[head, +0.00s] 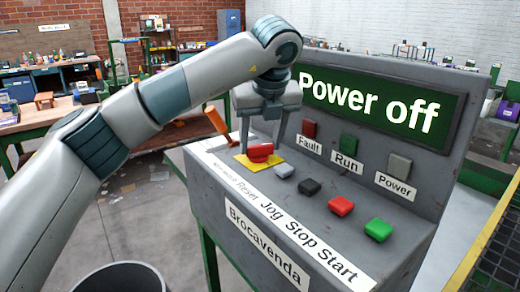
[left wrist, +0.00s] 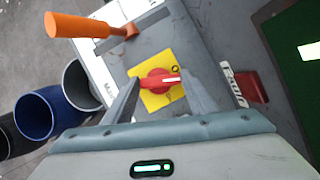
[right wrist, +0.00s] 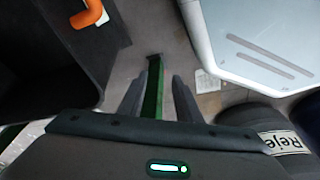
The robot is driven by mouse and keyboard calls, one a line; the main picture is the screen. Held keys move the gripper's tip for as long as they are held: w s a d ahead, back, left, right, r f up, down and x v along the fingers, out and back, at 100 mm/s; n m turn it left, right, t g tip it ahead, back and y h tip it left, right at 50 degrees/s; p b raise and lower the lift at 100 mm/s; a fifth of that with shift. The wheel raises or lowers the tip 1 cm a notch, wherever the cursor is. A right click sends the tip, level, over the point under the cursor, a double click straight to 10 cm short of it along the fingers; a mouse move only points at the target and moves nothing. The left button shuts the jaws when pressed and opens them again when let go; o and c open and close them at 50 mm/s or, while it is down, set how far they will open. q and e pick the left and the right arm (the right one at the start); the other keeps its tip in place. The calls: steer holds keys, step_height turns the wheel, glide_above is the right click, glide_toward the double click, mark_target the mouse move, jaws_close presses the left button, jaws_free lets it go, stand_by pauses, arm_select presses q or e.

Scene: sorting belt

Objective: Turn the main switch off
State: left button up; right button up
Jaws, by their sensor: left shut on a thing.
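The main switch, a red rotary knob (head: 260,151) on a yellow plate (head: 243,162), sits at the left end of the grey control panel (head: 330,190). In the left wrist view the red knob (left wrist: 158,82) lies between the two fingers. My left gripper (head: 262,146) is shut on the knob from above. The display (head: 372,103) reads "Power off" in white on dark green. The Power lamp (head: 399,164) looks grey. My right gripper (right wrist: 157,95) is open and empty in the right wrist view, away from the panel.
An orange-handled lever (head: 216,120) stands close to the left of the switch. Jog (head: 309,187), Stop (head: 341,205) and Start (head: 378,229) buttons line the panel to the right. Bins stand on the floor, including a blue one (left wrist: 35,113). A workbench (head: 45,120) stands behind left.

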arm_select(q)
steer(key=n+y+b, duration=0.1)
steer(key=n, duration=0.1)
steer(key=shift+d+n, duration=0.1)
steer(key=shift+n, duration=0.3)
steer(key=shift+w+n+g+y+b, duration=0.1)
steer(key=shift+n+g+y+b, duration=0.2)
steer(key=shift+n+b, duration=0.35)
arm_select(e)
steer(key=w+v, duration=0.1)
steer(key=v, duration=0.5)
steer(key=shift+w+a+r, duration=0.3)
steer(key=shift+w+r, duration=0.15)
steer(key=shift+r, duration=0.05)
arm_select(q)
steer(key=o, duration=1.1)
steer(key=shift+c, duration=0.2)
steer(key=shift+r, duration=0.1)
steer(key=p+v, duration=0.1)
steer(key=v, duration=1.6)
arm_select(e)
steer(key=shift+x, duration=1.2)
